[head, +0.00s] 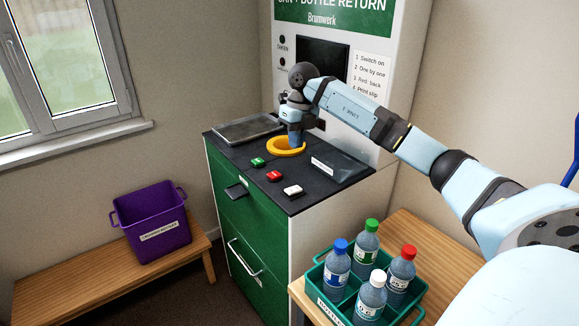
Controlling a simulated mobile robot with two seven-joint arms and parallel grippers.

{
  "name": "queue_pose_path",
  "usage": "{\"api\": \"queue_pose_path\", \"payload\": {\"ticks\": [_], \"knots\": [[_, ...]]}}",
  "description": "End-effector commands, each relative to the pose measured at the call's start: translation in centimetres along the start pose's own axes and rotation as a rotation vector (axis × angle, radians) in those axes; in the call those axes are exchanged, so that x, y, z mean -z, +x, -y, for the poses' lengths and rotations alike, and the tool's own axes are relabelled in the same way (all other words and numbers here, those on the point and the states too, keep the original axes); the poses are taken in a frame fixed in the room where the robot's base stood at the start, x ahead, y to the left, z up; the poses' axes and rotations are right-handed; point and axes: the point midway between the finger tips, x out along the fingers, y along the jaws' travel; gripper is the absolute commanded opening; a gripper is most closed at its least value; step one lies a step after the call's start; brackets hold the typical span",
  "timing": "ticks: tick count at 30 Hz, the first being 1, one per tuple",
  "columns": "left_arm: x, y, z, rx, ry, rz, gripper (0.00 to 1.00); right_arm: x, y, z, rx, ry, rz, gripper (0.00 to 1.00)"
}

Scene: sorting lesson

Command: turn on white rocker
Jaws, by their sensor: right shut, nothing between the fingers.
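The white rocker (293,191) sits on the dark counter top (245,147) of the green cabinet, near its front right corner. My right gripper (295,143) is shut and empty, pointing down at the yellow ring (287,151) farther back on the counter. I cannot tell whether its tips touch the ring or the counter. It is well apart from the white rocker. My left gripper is not in view.
A green button (258,162) and a red button (274,176) stand left of the rocker. A return machine (334,18) rises behind. A teal crate (336,268) with several bottles is on a wooden table, front right. A purple bin (152,219) stands on a bench, left.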

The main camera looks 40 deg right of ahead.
Motion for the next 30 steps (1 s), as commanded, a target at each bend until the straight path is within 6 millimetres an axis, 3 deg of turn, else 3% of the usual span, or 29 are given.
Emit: {"api": "queue_pose_path", "payload": {"ticks": [18, 24, 30], "knots": [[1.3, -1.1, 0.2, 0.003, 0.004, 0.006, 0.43, 0.1, 11.6, -0.2, -0.005, -0.002, -0.004, 0.0], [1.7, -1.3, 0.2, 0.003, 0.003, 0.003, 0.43, 0.1, 13.3, -0.2, -0.005, -0.002, -0.002, 0.0], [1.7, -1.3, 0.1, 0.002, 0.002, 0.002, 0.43, 0.0, 13.6, -0.2, -0.005, -0.003, 0.0, 0.0]]}}
